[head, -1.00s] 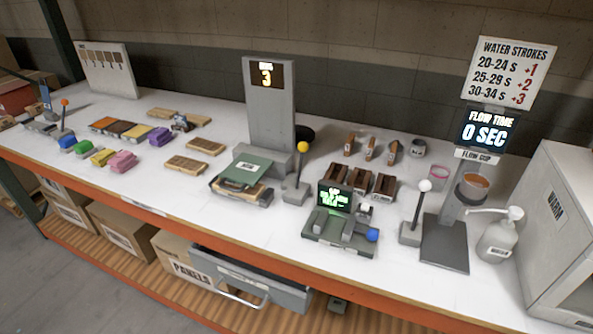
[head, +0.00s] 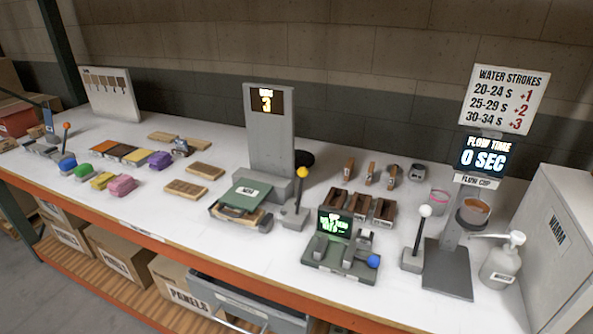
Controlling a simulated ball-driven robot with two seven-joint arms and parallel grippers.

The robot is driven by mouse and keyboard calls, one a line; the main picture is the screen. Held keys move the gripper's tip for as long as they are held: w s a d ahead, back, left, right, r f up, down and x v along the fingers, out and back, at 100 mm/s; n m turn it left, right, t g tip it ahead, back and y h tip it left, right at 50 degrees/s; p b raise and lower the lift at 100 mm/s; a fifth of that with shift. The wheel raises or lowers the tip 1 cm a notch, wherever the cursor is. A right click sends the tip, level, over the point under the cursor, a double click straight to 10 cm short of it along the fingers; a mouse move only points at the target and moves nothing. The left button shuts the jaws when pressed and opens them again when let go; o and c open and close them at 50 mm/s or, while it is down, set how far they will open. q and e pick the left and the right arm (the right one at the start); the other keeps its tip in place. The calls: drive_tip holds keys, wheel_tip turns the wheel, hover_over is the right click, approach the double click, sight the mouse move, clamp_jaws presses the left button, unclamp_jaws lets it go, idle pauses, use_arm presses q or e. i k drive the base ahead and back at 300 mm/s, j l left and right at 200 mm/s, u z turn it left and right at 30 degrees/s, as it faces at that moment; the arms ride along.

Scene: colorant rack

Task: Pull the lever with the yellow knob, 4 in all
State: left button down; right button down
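The lever with the yellow knob (head: 302,172) stands on a small grey base (head: 294,216) near the middle of the bench. Its dark rod is close to upright, with the knob at the top. Beside it on the left stands a tall grey column (head: 268,130) whose display reads 3. A green-topped device (head: 246,193) sits at the foot of the column. Neither of my grippers is in view, and nothing touches the lever.
A white-knobbed lever (head: 425,211), a flow cup stand (head: 447,270) and a pump bottle (head: 501,262) stand to the right. A device with a blue knob (head: 374,262) is in front. Coloured blocks (head: 122,186) lie left. Bare bench (head: 215,240) shows along the front edge.

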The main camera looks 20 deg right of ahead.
sight(303, 172)
drive_tip(key=i+j, duration=0.85)
drive_tip(key=j, duration=0.15)
drive_tip(key=z, duration=1.75)
